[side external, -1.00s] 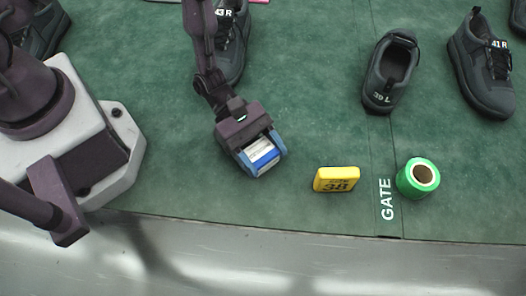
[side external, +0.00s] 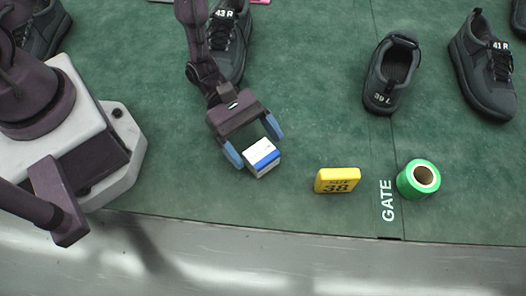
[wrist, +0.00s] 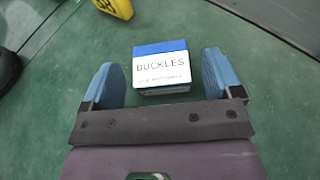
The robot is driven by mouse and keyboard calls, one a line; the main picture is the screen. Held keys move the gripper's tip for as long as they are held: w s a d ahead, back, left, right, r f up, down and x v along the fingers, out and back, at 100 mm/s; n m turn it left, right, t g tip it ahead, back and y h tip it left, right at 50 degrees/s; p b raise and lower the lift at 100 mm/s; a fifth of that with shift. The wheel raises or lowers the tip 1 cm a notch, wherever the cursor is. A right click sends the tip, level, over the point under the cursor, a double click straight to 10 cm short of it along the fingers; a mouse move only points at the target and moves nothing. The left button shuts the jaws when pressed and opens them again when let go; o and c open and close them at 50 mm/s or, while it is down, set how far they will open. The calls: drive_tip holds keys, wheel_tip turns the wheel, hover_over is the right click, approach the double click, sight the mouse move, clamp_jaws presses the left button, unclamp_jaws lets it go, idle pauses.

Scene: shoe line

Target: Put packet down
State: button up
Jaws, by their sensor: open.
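The packet (side external: 262,159) is a small white box with a blue band, resting on the green mat in the side view. In the wrist view the packet (wrist: 161,66) reads "BUCKLES" and sits between and slightly ahead of the fingertips. My gripper (side external: 254,144) is open around the packet's near end, its blue fingers spread to either side. In the wrist view my gripper (wrist: 164,76) shows a gap on both sides of the packet.
A yellow size 38 block (side external: 337,181) stands right of the packet. Dark shoes (side external: 391,75) stand farther back. The mat ends at a grey metal edge (side external: 250,250).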

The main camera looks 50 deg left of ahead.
drive_tip(key=v, duration=0.9)
drive_tip(key=shift+a, duration=0.1)
drive_tip(key=s+a+r+m+t+y, duration=0.2)
drive_tip(key=a+r+m+y, duration=0.2)
drive_tip(key=r, duration=0.6)
drive_tip(key=s+a+r+m+t+y, duration=0.1)
drive_tip(key=s+a+r+m+y, duration=0.2)
drive_tip(key=r+m, duration=0.5)
drive_tip(key=s+a+r+m+t+y, duration=0.2)
drive_tip(key=a+r+m+y, duration=0.3)
drive_tip(key=r, duration=0.6)
drive_tip(key=shift+s+a+r+m+t+y, duration=0.2)
drive_tip(key=shift+r+m+t+y, duration=0.25)
drive_tip(key=shift+y, duration=0.35)
